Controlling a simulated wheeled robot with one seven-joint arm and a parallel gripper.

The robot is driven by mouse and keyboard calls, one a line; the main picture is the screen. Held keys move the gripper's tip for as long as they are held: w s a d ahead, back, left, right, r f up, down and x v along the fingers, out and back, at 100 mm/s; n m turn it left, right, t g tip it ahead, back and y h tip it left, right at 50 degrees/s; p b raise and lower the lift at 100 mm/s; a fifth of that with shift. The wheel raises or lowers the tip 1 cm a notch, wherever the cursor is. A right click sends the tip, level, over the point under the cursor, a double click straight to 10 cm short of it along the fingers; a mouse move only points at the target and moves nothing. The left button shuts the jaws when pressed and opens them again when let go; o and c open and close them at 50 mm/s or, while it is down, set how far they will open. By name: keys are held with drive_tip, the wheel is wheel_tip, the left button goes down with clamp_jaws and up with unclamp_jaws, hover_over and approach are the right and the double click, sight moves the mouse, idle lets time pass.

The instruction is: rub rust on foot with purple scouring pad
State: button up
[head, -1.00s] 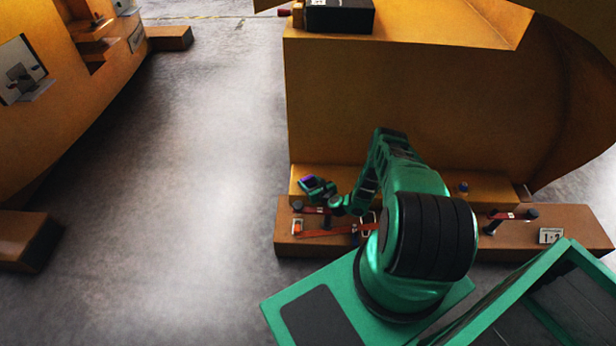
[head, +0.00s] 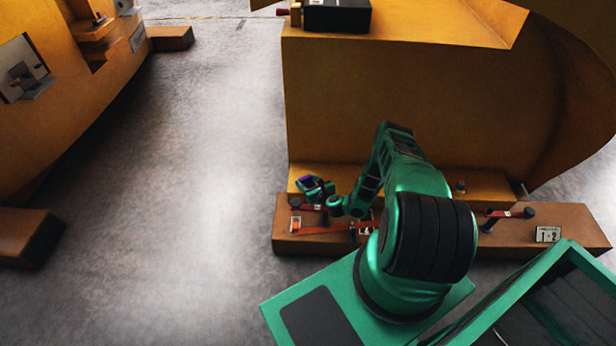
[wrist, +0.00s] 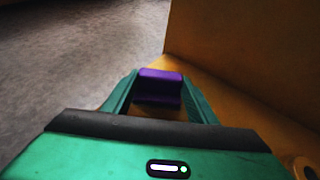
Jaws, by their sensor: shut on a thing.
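The purple scouring pad (wrist: 160,88) is between the fingers of my gripper (wrist: 158,92) in the wrist view, and the gripper is shut on it. In the head view my gripper (head: 313,188) and a sliver of the purple pad (head: 305,182) show at the left end of the yellow foot (head: 420,181) of the large casting. The foot's yellow surface lies below and beyond the pad in the wrist view. I cannot tell whether the pad touches it. I can make out no rust patch; the surface under the pad is hidden.
A black box (head: 338,15) sits on the casting's top (head: 430,22). Another yellow casting (head: 60,90) stands left, with open grey floor between.

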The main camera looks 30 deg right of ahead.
drive_tip(key=shift+r, duration=2.45)
drive_tip(key=shift+a, duration=0.1)
